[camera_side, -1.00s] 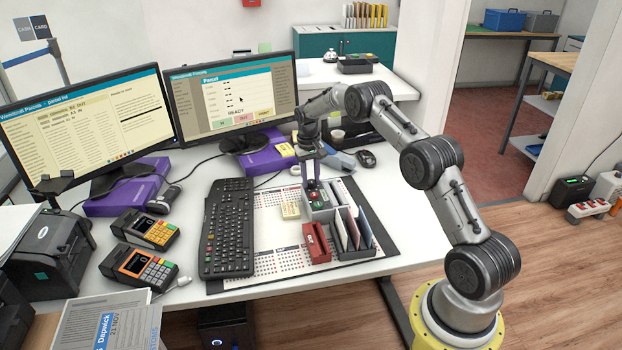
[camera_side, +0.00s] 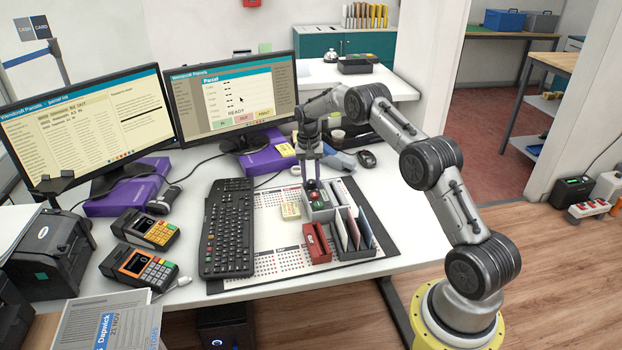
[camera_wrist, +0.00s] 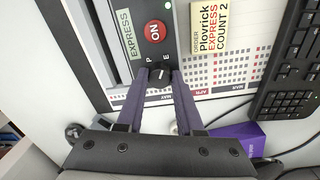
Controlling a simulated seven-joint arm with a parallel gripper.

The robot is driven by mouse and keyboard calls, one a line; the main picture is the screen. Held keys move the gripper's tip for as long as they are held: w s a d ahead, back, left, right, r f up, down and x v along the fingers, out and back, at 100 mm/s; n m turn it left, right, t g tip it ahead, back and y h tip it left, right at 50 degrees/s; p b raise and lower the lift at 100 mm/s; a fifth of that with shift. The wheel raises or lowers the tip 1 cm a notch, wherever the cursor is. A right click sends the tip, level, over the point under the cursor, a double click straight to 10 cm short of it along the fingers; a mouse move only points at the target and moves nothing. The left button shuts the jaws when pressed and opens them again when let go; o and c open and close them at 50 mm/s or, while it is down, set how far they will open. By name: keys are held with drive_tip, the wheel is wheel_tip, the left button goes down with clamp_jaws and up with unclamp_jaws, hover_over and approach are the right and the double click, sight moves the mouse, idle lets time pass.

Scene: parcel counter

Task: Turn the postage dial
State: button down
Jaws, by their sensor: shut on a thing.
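The postage dial (camera_wrist: 158,73) is a small dark knob with a pale pointer line, with the letters P and E printed beside it. It sits on the grey unit (camera_side: 322,211), below a round red ON button (camera_wrist: 155,31) and a green EXPRESS label (camera_wrist: 129,35). My gripper (camera_wrist: 160,76) points down at the unit, its two purple fingers shut on the dial, one on each side. In the side view, my gripper (camera_side: 311,183) is at the back of the unit and the dial is hidden by the fingers.
A yellow order note reading Plovrick, EXPRESS, COUNT 2 (camera_wrist: 209,28) lies beside the unit. A keyboard (camera_side: 228,228) is to the left on the calendar mat (camera_side: 270,262). A red holder (camera_side: 317,243) and upright envelopes (camera_side: 352,229) stand in front. Two monitors are behind.

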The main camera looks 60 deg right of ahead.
drive_tip(key=c, duration=0.5)
unclamp_jaws()
drive_tip(key=shift+c, duration=0.2)
wheel_tip(320, 180, up, 14)
drive_tip(key=shift+w+a, duration=0.2)
drive_tip(key=shift+w, duration=0.15)
